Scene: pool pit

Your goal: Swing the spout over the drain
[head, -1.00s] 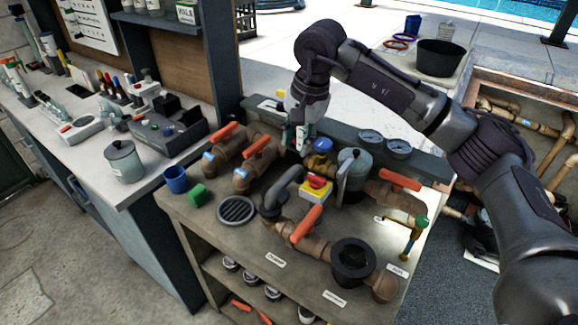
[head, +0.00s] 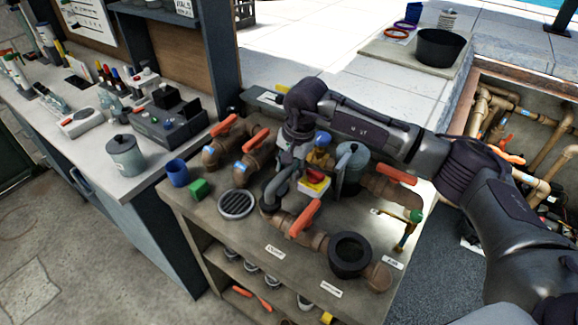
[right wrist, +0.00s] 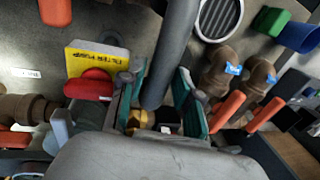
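The spout (head: 275,188) is a grey bent pipe rising from a brown pipe joint on the bench. The drain (head: 238,204) is a round grey slotted grate to the left of the spout; it also shows at the top of the right wrist view (right wrist: 218,16). My right gripper (head: 290,162) is at the upper end of the spout. In the right wrist view its teal-padded fingers (right wrist: 162,98) stand apart, with the spout's grey pipe (right wrist: 172,45) between them. Some room shows beside the pipe, so the fingers look open. My left gripper is not in view.
A yellow box with a red button (head: 314,182) stands close right of the spout. Orange-handled valves (head: 252,150) stand behind left. A green block (head: 199,188) and blue cup (head: 177,173) sit left of the drain.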

